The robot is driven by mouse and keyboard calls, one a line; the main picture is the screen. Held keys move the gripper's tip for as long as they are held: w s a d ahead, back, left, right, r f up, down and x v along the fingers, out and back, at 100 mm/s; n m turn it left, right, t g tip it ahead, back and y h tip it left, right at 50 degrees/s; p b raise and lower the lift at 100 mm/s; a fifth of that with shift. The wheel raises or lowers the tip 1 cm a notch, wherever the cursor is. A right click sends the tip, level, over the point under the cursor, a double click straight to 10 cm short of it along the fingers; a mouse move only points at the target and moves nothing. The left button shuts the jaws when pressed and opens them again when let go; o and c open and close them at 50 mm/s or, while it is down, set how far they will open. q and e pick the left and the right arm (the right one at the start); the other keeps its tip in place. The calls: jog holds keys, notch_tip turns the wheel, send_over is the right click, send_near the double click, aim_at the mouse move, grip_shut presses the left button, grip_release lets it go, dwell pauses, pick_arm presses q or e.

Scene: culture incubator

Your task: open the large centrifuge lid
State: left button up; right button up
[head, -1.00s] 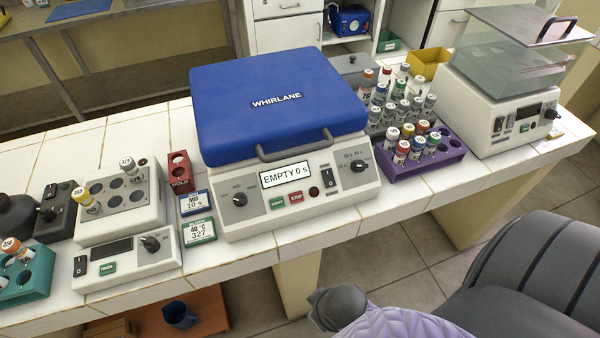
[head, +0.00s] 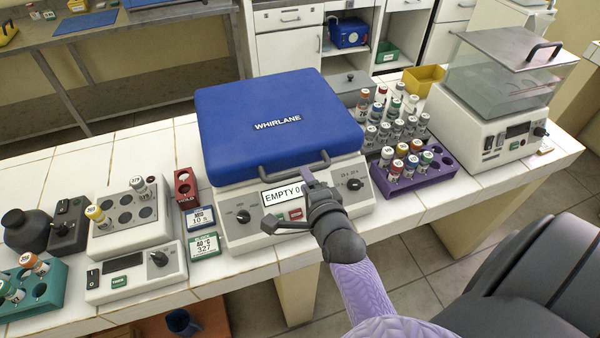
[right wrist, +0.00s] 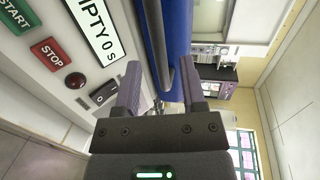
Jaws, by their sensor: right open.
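The large centrifuge (head: 230,222) stands on the white tiled bench with its blue WHIRLANE lid (head: 275,120) down. A grey bar handle (head: 285,168) runs along the lid's front edge, and its display reads EMPTY 0. My right gripper (head: 308,186) is in front of the centrifuge, covering part of the display and panel. The left gripper is not in view.
A purple rack of tubes (head: 440,180) stands close to the right of the centrifuge, with a clear-lidded machine (head: 485,125) beyond. A red HOLD rack (head: 187,190), small label cards and a heater block (head: 105,240) stand to the left.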

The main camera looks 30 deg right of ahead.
jog(key=x, duration=0.4)
jog(key=shift+b, duration=0.35)
grip_shut()
dwell(0.6)
dwell(0.4)
